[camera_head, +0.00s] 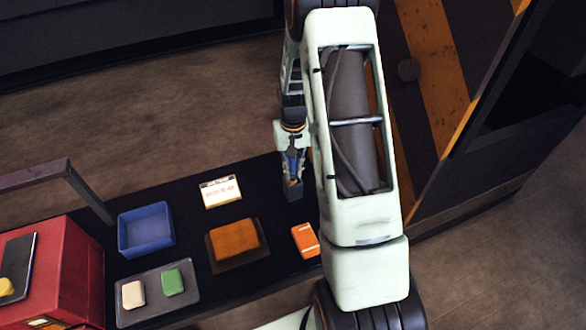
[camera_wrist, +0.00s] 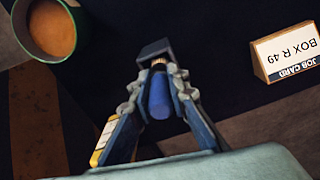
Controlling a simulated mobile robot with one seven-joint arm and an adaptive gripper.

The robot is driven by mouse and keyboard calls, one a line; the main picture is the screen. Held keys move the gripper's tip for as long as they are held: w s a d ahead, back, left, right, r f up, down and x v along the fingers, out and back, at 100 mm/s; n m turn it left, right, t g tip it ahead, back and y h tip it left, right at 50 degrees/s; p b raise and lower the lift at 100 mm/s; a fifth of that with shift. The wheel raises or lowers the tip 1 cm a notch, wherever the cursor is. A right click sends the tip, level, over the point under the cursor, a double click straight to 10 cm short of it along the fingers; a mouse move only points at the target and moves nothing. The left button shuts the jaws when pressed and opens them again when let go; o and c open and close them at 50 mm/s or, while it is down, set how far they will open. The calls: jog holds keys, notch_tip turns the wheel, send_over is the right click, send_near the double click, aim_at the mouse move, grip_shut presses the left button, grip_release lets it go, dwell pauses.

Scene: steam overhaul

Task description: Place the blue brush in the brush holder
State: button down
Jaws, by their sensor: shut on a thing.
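My gripper (camera_wrist: 158,80) is shut on the blue brush (camera_wrist: 160,98), whose blue handle lies between the fingers. A brassy band shows past the fingertips. A dark grey block (camera_wrist: 152,49) sits at the brush's far end; I cannot tell whether it is the brush's head or a separate holder. In the head view my gripper (camera_head: 293,178) points down over the back right of the dark table, with the grey block (camera_head: 293,191) at its tip. I cannot make out the brush holder for certain.
A job card (camera_head: 221,191) stands left of my gripper. A blue tray (camera_head: 146,230), an orange-brown block (camera_head: 235,240), an orange item (camera_head: 305,240) and a red box (camera_head: 60,265) are on the table. A green pot (camera_wrist: 28,45) with orange contents shows in the wrist view.

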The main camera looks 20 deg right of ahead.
jog(key=c, duration=1.8)
grip_release()
jog(key=shift+f, duration=0.1)
jog(key=shift+c, duration=0.2)
notch_tip(320, 180, up, 12)
jog(key=shift+r, duration=0.2)
